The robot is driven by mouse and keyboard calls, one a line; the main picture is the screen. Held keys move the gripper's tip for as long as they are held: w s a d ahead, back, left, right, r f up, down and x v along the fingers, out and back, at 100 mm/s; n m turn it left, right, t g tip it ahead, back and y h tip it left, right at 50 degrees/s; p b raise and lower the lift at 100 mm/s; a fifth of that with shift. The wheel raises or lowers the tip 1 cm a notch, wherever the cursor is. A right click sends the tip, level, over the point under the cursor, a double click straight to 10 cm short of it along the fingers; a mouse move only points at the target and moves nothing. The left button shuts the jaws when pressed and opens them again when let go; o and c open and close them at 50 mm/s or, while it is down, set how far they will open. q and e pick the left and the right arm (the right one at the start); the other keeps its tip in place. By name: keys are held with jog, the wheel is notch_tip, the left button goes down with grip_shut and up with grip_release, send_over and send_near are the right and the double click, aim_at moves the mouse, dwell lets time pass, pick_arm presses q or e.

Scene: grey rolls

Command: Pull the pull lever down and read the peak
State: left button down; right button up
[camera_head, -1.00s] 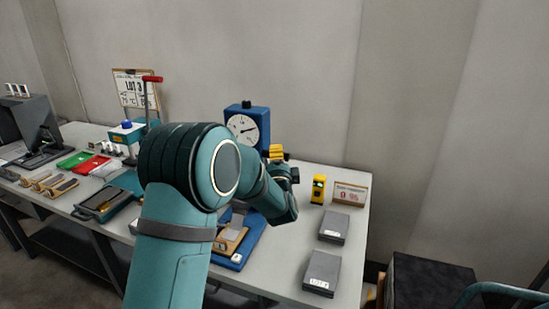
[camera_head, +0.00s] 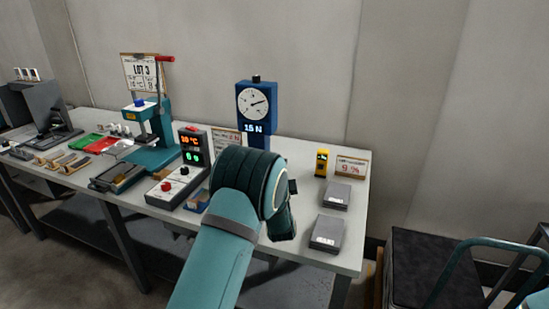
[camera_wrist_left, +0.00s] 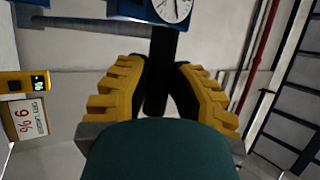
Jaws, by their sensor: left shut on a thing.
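The blue force gauge (camera_head: 257,100) stands at the back of the bench in the head view. Its white dial has a dark needle pointing right and slightly up, and the label below it reads 15 N. It also shows at the top of the wrist view (camera_wrist_left: 160,10). My left arm hides the stand below the gauge and my left gripper in the head view. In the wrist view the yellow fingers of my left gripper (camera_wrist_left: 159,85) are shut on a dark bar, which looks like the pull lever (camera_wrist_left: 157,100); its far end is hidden. My right gripper is out of view.
Two grey blocks (camera_head: 327,233) lie at the bench's right front. A yellow meter (camera_head: 321,163) and a sign (camera_head: 352,167) stand behind them. A teal press (camera_head: 154,135), a control box (camera_head: 178,186) and trays (camera_head: 117,176) fill the left. A cart (camera_head: 430,265) stands right.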

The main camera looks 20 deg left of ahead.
pick_arm(q)
jog(key=shift+s+f, duration=0.15)
jog(key=shift+f, duration=0.45)
jog(key=c, duration=1)
grip_release()
jog(key=shift+c, duration=0.2)
jog(key=shift+o, duration=1.3)
jog(key=shift+w, duration=0.25)
jog(key=shift+s+r, duration=0.1)
jog(key=shift+s, duration=0.05)
jog(key=v, duration=1.2)
jog(key=shift+f, duration=0.25)
